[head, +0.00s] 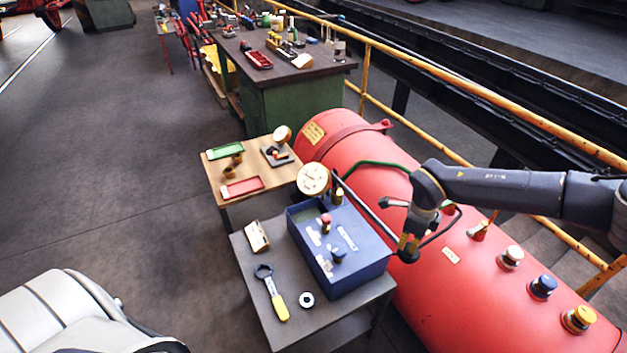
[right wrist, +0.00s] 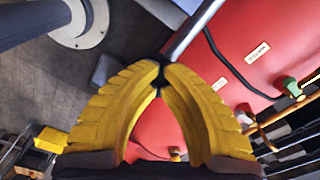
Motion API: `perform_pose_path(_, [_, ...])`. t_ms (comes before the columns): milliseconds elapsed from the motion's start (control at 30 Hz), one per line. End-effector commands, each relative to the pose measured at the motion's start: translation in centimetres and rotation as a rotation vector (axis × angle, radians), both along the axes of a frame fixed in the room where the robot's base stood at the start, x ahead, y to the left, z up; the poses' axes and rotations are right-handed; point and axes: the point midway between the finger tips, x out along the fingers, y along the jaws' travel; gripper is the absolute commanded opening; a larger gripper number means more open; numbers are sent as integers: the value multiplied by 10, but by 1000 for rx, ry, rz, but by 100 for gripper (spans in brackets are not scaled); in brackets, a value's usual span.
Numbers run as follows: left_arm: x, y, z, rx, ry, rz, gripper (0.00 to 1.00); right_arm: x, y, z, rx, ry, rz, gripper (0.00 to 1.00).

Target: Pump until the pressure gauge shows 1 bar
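A blue pump box (head: 352,268) with an open top stands on a small grey table. A round brass-rimmed pressure gauge (head: 313,179) with a pale dial stands at its back edge; its needle is too small to read. A long dark pump lever (head: 362,208) slants from the box down to the right. My right gripper (head: 408,243) is at the lever's outer end, beyond the box's right side. In the right wrist view its yellow fingers (right wrist: 161,76) close together at the tips around the end of the grey lever rod (right wrist: 193,30). My left gripper is not in view.
A large red tank (head: 440,265) with several coloured valves lies right behind the pump. A yellow-handled wrench (head: 273,295) and a ring (head: 307,299) lie on the grey table (head: 250,283). A wooden table (head: 215,170) holds green and red trays.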

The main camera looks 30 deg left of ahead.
Motion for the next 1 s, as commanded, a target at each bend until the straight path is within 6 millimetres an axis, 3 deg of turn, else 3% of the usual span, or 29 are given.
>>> perform_pose_path(533, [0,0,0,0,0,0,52,0,0,89,1,-1,0,0])
perform_pose_path(700, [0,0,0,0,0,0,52,0,0,101,1,1,0,0])
perform_pose_path(1000, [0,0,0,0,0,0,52,0,0,102,1,1,0,0])
